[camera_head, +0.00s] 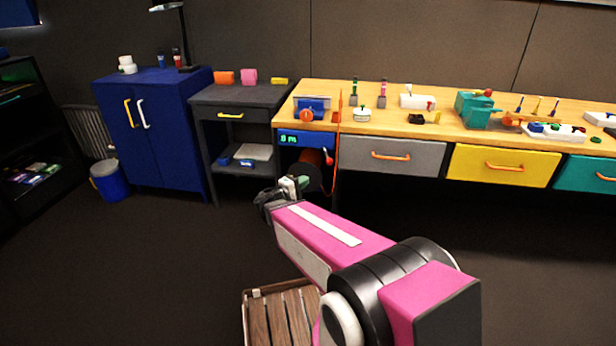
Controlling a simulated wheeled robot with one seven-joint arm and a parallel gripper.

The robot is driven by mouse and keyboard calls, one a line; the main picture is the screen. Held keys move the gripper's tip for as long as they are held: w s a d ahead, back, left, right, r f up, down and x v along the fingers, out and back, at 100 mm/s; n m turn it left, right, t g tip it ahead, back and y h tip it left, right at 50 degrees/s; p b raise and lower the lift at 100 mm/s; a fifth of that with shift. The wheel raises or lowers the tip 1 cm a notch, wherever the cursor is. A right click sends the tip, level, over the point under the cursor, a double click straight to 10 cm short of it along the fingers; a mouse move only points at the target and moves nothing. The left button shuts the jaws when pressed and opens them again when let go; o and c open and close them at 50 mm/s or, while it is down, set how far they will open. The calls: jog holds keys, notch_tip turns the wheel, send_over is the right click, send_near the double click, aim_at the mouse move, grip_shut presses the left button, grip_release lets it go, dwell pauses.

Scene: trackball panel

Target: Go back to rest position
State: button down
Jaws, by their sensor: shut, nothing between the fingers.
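My gripper (287,188) is at the end of my pink and black arm, near the middle of the picture. It hangs in front of the left end of the workbench (450,101), below the benchtop. The fingers look small and dark, and no object shows between them. The gripper is apart from the drawers and benchtop as far as I can see. A blue panel with a green display (292,139) is behind and above it, under the bench's left end. Part of the dark round opening (311,170) below that panel is hidden by the gripper.
A wooden slatted crate (280,318) stands on the floor below my arm. A dark side table (240,95), a blue cabinet (150,130) and a blue bin (108,182) stand at left. Tools crowd the benchtop. The floor at left front is clear.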

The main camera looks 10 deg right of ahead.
jog(key=shift+s+a, duration=0.25)
jog(key=shift+s, duration=0.1)
